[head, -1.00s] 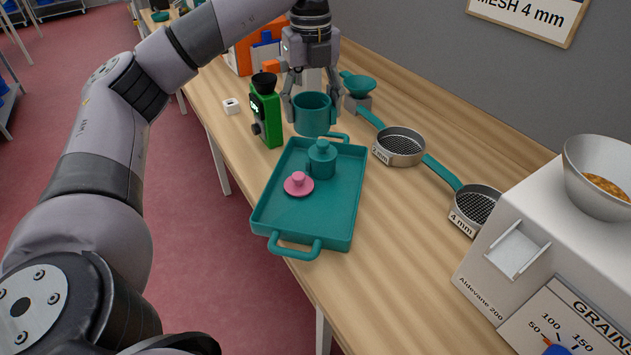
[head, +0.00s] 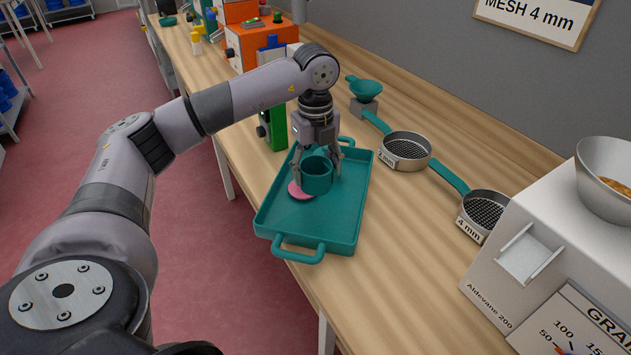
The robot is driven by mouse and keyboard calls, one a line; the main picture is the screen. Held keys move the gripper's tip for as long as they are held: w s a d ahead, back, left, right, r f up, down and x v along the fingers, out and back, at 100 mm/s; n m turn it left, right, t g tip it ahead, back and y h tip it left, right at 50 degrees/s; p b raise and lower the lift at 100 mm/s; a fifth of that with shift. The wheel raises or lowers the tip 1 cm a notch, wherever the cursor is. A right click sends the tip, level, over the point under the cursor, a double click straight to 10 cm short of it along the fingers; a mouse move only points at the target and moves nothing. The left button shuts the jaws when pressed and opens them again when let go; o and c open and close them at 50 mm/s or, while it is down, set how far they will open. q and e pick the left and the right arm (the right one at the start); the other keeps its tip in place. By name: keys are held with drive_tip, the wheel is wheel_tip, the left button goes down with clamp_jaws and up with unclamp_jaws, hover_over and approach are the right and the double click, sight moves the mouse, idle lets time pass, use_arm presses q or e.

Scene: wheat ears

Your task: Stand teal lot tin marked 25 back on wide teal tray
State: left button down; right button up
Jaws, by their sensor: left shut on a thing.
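The wide teal tray (head: 340,225) lies on the wooden bench, with a handle at each end. My left gripper (head: 317,165) points down over the tray and is shut on an open-topped teal tin (head: 316,180), held upright. I cannot tell whether the tin touches the tray floor, and no number on it is legible. A pink knobbed lid (head: 297,191) on the tray is partly hidden behind the tin. The smaller teal lidded tin is mostly hidden behind the gripper and held tin. My right gripper is not in view.
A green device (head: 274,128) stands just beyond the tray's left side. Sieves marked 2 mm (head: 405,148) and 4 mm (head: 484,212) lie to the right, near a white Aldevane 200 machine (head: 500,275). The tray's near half is clear.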

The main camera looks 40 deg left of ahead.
sight(316, 186)
use_arm(q)
wheel_tip(316, 186, down, 4)
drive_tip(key=shift+f+p, duration=0.1)
drive_tip(key=shift+p, duration=0.2)
drive_tip(key=shift+f, duration=0.1)
drive_tip(key=shift+f, duration=0.1)
drive_tip(key=shift+f+b, duration=0.35)
drive_tip(key=shift+f, duration=0.05)
drive_tip(key=c, duration=0.9)
unclamp_jaws()
drive_tip(key=o, duration=0.4)
drive_tip(key=shift+r, duration=0.1)
